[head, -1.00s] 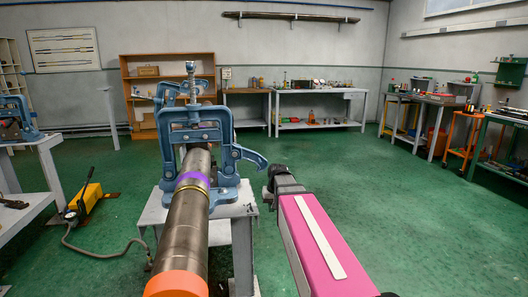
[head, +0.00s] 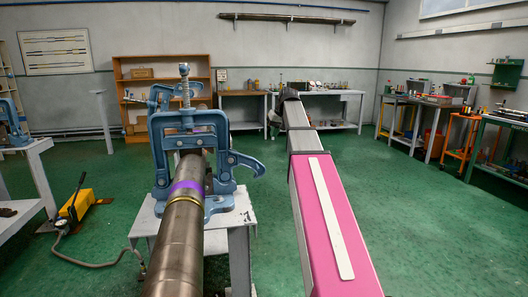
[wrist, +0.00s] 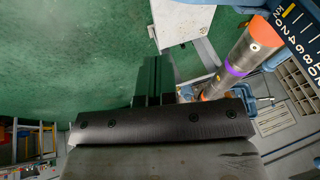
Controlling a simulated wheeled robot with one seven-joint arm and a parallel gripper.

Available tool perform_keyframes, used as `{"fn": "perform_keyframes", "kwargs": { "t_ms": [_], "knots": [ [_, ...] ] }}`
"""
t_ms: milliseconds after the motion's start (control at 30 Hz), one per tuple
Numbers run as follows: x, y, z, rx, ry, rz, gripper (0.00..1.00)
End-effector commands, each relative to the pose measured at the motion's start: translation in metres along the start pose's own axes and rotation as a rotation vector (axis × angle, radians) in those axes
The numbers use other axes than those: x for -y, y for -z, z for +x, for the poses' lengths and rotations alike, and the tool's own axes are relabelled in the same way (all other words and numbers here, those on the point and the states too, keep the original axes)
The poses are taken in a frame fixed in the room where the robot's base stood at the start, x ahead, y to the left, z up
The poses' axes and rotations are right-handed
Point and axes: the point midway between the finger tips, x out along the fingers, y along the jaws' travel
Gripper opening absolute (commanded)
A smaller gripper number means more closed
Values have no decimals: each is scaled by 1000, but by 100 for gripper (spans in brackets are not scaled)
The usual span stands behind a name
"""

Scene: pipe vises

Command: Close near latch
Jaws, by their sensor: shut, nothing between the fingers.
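The near blue pipe vise (head: 218,165) stands on a small light-grey table in the head view. Its latch (head: 242,160) is a hooked blue arm on the right side, sticking out to the right, away from the frame. A steel pipe (head: 178,245) with a purple band runs through the vise; the band also shows in the wrist view (wrist: 233,71). My gripper (wrist: 153,72) is shut and empty in the wrist view, over green floor, apart from the pipe. In the head view my arm extends right of the vise, and the fingers cannot be made out.
A second blue vise (head: 160,97) stands behind the near one. A yellow hand pump (head: 77,205) with a hose lies on the floor at left. Workbenches (head: 335,105) line the back and right walls. Green floor right of my arm is clear.

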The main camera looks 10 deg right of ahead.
Motion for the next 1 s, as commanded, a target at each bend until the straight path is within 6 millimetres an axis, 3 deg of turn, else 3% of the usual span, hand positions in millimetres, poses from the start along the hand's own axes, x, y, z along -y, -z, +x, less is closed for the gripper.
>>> {"fn": "perform_keyframes", "kwargs": {
  "t_ms": [167,600,800,1000],
  "knots": [
    [0,-1,20,1,1,0,0],
    [0,0,100,2,1,1,0],
    [14,-7,123,1,1,0,0],
    [19,-10,132,0,0,0,0]
  ]
}}
